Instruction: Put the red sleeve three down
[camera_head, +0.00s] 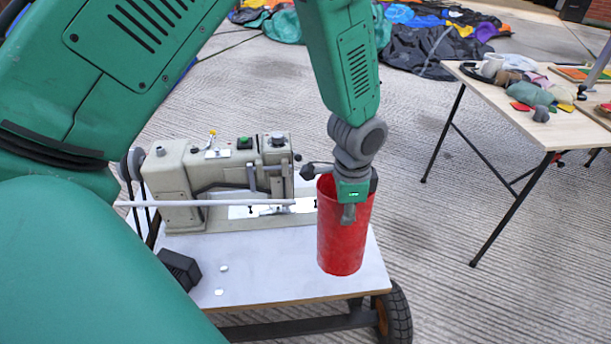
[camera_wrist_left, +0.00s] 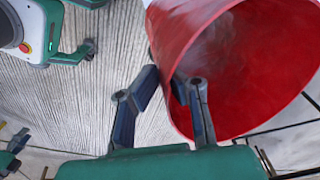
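The red sleeve (camera_head: 341,240) is a tall, open-topped tube at the right part of the white cart top in the head view. My left gripper (camera_head: 349,212) comes down from above at its rim. In the left wrist view the sleeve (camera_wrist_left: 225,75) fills the upper right, its hollow inside showing. There my left gripper's fingers (camera_wrist_left: 166,82) close on its wall, one outside and one inside. Whether the sleeve's base touches the cart top is hard to tell.
A beige sewing machine (camera_head: 225,180) stands on the wheeled cart (camera_head: 275,278), just left of the sleeve. A dark block (camera_head: 180,268) lies at the cart's left front. A wooden table (camera_head: 535,127) with cloth pieces stands at right. The floor between is clear.

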